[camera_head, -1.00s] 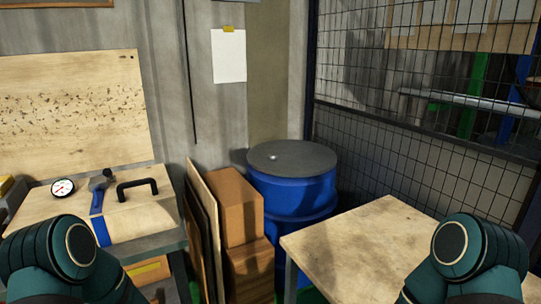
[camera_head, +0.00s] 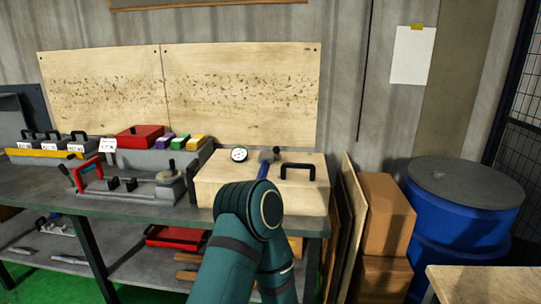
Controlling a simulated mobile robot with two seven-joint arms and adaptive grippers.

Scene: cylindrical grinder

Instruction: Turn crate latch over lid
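The crate is a pale wooden box (camera_head: 215,185) on the workbench, with its lid down and a black handle (camera_head: 298,172) on the lid's right part. A grey and blue piece with a dark knob (camera_head: 266,158) sits on the lid beside the handle. I cannot tell whether it is the latch. My own teal arm rises in front of the crate and hides part of its front and the lower end of the blue piece. Neither gripper is in view.
A clamp fixture (camera_head: 130,185) and red box (camera_head: 140,137) stand farther left on the bench (camera_head: 110,209). Cardboard boxes (camera_head: 386,215), a blue drum (camera_head: 455,220) and a wooden table (camera_head: 490,284) are at right.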

